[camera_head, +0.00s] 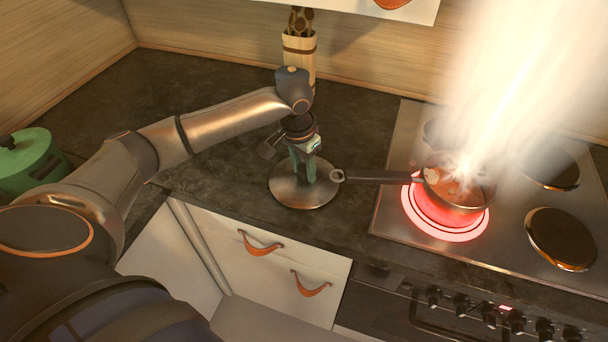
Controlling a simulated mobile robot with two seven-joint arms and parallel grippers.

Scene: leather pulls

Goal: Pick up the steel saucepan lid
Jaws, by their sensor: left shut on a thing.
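The steel saucepan lid (290,192) is a round, shiny disc at the dark counter's front part, left of the stove. My left gripper (304,176) points down over the lid's middle and is shut on it, with its greenish fingers hiding the grasped part. I cannot tell whether the lid rests on the counter or is slightly above it. My right gripper is not in view.
A saucepan (460,190) stands on a glowing red burner, bright flame or smoke rising from it. Its handle (378,177) reaches left, close to the lid. A utensil holder (299,58) stands behind my arm. A green pot (30,160) is at the left.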

